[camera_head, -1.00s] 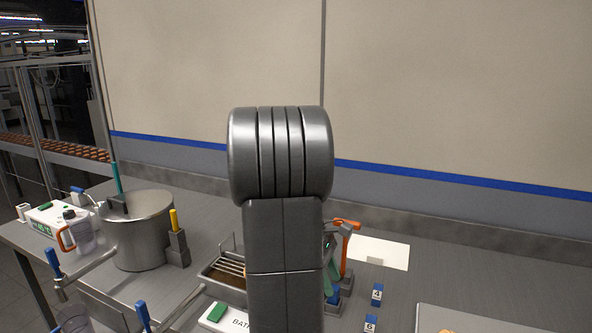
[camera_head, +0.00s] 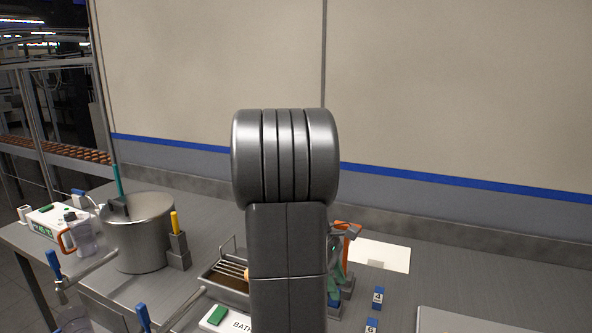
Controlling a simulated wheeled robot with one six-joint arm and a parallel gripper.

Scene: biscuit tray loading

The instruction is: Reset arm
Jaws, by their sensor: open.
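My arm stands upright in the middle of the view, with a dark link below and a rounded, ribbed metal joint at the top. My gripper is not in view, so what its jaws are near cannot be seen. The arm hides part of the steel table (camera_head: 480,285) behind it, including part of a shallow tray with a wire rack (camera_head: 228,275).
A large steel pot (camera_head: 138,235) and a clear jug (camera_head: 88,238) stand at left. A white box (camera_head: 50,221) is behind the jug. Orange-handled and green tools (camera_head: 346,232) stand right of my arm. A white sheet (camera_head: 381,255) and blue numbered tags (camera_head: 377,297) lie farther right.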

